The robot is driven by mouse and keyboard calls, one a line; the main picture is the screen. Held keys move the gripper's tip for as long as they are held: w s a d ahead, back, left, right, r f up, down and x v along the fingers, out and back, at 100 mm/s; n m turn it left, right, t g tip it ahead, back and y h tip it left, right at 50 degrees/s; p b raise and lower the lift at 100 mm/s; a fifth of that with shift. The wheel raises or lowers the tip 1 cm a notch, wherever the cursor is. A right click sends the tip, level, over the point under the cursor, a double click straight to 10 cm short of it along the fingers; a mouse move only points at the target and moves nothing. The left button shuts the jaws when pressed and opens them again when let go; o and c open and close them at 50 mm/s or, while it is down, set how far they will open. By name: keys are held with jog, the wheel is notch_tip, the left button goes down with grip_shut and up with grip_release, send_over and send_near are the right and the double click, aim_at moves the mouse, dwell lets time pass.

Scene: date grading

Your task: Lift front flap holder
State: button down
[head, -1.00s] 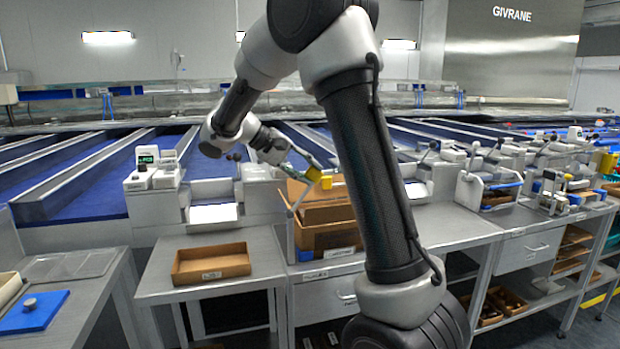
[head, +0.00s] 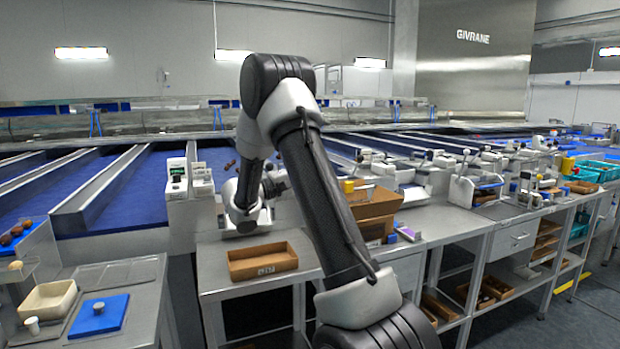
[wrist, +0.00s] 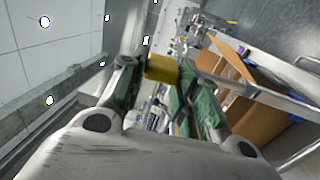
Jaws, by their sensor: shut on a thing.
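The front flap holder appears to be the yellow-ended metal bar at the cardboard box (head: 372,228). Its yellow end (head: 348,186) shows beside the box, just right of my arm in the head view. In the wrist view the yellow end (wrist: 162,68) sits between the green-padded fingers of my gripper (wrist: 160,82), which is shut on it. In the head view my arm hides the gripper. The box (wrist: 245,115) stands right of the fingers in the wrist view, with a metal bar running along it. I cannot tell how the flaps are held.
A shallow brown tray (head: 262,262) lies on the metal bench, left of my arm. A white device (head: 190,180) stands behind it. Blue conveyor lanes (head: 130,195) run behind the benches. A beige bin (head: 47,302) and a blue mat (head: 100,315) are at the lower left.

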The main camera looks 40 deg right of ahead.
jog(key=shift+a+f+h, duration=0.2)
jog(key=shift+a+h, duration=0.05)
jog(key=shift+h, duration=0.05)
dwell(0.4)
jog(key=c, duration=1)
grip_release()
jog(key=shift+w, duration=0.1)
jog(key=shift+c, duration=0.2)
jog(key=v, duration=1.2)
